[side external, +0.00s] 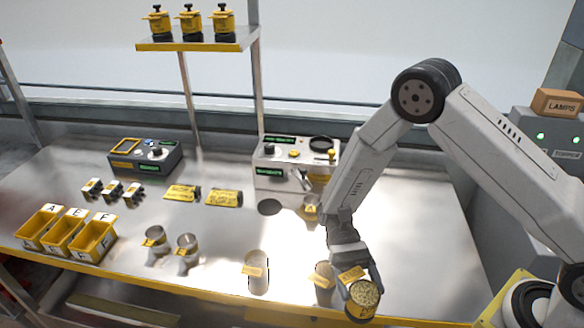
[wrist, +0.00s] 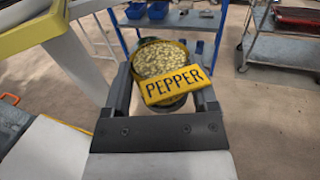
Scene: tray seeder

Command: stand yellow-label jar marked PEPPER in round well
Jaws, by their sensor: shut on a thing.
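My gripper (side external: 358,278) is shut on the yellow-label PEPPER jar (wrist: 165,62). In the wrist view the jar sits between the fingers, its open mouth full of pale seeds and its label (wrist: 178,87) readable. In the side view the jar (side external: 364,301) is held near the front edge of the table, its seed-filled top tilted towards the camera. A dark round opening (side external: 320,143) is on top of the white machine (side external: 283,182), and a dark disc (side external: 270,207) lies on the table before it. I cannot tell for sure which is the round well.
Jars stand near my gripper (side external: 322,282), at front centre (side external: 256,272), further left (side external: 187,250) and by the machine (side external: 311,210). Yellow bins (side external: 62,236) are at left, packets (side external: 224,198) mid-table, and a shelf (side external: 195,43) above. The wrist view shows floor (wrist: 265,115) beneath the jar.

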